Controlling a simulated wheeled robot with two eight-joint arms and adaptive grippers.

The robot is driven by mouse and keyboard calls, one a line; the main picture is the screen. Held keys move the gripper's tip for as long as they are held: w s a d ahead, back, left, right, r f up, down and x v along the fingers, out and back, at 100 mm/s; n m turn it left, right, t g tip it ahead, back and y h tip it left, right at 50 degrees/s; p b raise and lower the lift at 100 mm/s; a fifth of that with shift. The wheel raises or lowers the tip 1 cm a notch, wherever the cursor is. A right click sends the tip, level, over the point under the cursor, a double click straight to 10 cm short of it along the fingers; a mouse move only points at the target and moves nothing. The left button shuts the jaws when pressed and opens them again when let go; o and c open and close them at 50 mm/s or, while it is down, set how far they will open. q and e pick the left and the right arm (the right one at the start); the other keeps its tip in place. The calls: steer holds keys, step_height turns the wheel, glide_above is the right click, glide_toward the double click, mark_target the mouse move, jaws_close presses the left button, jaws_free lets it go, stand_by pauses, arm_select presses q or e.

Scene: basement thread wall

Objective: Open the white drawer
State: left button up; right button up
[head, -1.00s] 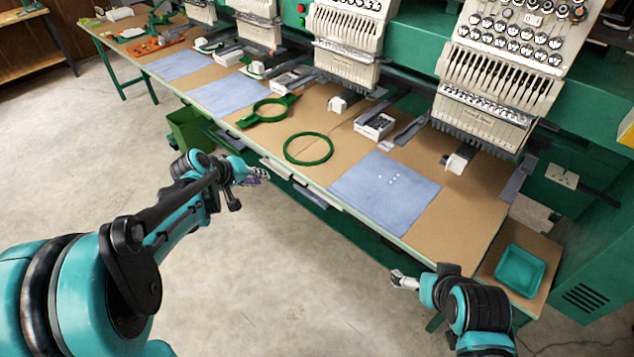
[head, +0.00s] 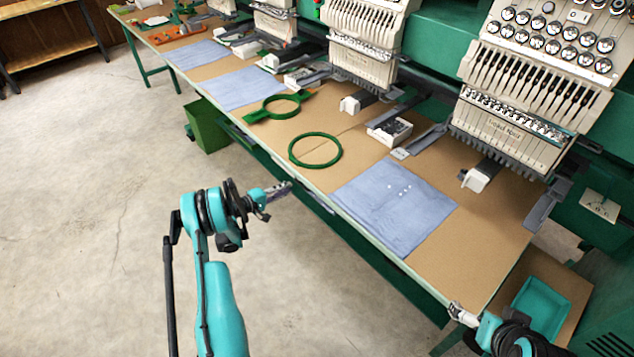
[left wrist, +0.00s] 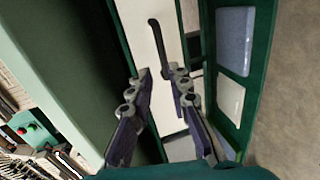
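In the left wrist view, a white drawer front (left wrist: 142,42) bears a dark bar handle (left wrist: 159,48). My left gripper (left wrist: 161,73) is open, with its two fingers apart and the handle's end showing between the fingertips. I cannot tell whether they touch it. In the head view, my left gripper (head: 288,188) is near the table's front edge, below the green round hoop. The drawer front is hard to make out there. My right gripper (head: 460,312) is by the table's front right corner, too small to tell its finger state.
The long table (head: 480,235) carries a blue cloth (head: 395,205), a green round hoop (head: 315,150) and small boxes under the embroidery machines. A green bin (head: 205,125) stands below the table at left. A teal tray (head: 540,308) is at lower right. The floor in front is clear.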

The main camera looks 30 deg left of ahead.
mark_target(300, 183)
arm_select(q)
steer(key=b+x, duration=0.1)
steer(key=x, duration=0.4)
steer(key=b+x, duration=0.1)
steer(key=x, duration=0.1)
steer(key=shift+w+d+f+b, duration=0.1)
steer(key=shift+w+f+b, duration=0.2)
steer(key=shift+f, duration=0.1)
jaws_close()
